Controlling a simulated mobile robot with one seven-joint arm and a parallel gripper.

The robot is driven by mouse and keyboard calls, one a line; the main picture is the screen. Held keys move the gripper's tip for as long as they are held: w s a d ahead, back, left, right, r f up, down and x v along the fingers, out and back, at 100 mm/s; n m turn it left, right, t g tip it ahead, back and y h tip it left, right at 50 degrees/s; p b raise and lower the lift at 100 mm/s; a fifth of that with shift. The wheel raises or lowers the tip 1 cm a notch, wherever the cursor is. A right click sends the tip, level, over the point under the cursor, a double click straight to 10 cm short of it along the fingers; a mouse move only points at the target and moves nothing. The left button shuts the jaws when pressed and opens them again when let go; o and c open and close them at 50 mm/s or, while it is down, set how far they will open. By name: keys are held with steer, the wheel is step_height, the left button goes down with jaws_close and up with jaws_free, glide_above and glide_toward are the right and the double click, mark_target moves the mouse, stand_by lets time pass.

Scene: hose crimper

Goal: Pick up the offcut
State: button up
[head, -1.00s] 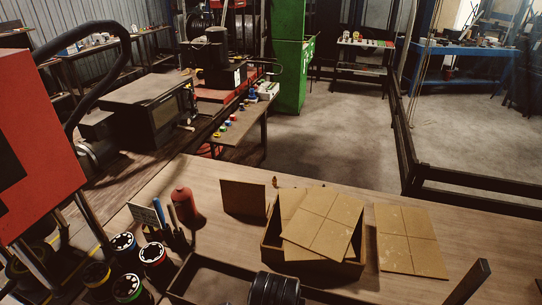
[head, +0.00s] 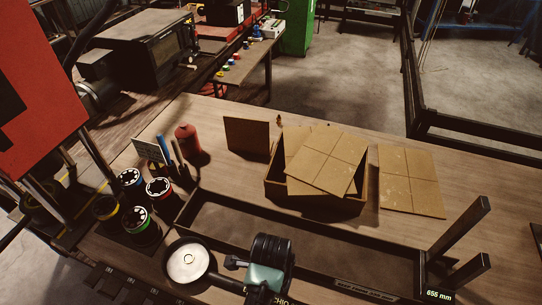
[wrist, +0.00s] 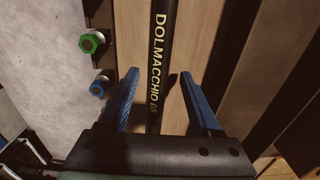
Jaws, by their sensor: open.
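A straight black hose length (wrist: 161,50) with yellow lettering "DOLMACCHIO 08" runs up the wrist view; it looks like the offcut, but I cannot be sure. My gripper (wrist: 158,77) is open, with one blue finger on each side of the hose. The fingers appear apart from it, and the gap between them and the hose is hard to judge. The hose's far end is out of view and its near end is hidden behind the gripper body. A lettered black piece (head: 277,300) shows at the bottom of the head view, mostly covered by my arm. My fingers are hidden there.
A green fitting (wrist: 92,41) and a blue fitting (wrist: 100,85) lie left of the hose. A long shallow tray (head: 225,208), a cardboard box (head: 275,185) and round colour-ringed containers (head: 159,188) occupy the bench. Upright posts (head: 458,230) stand at the right.

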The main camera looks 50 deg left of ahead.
steer(key=shift+f, duration=1.1)
jaws_close()
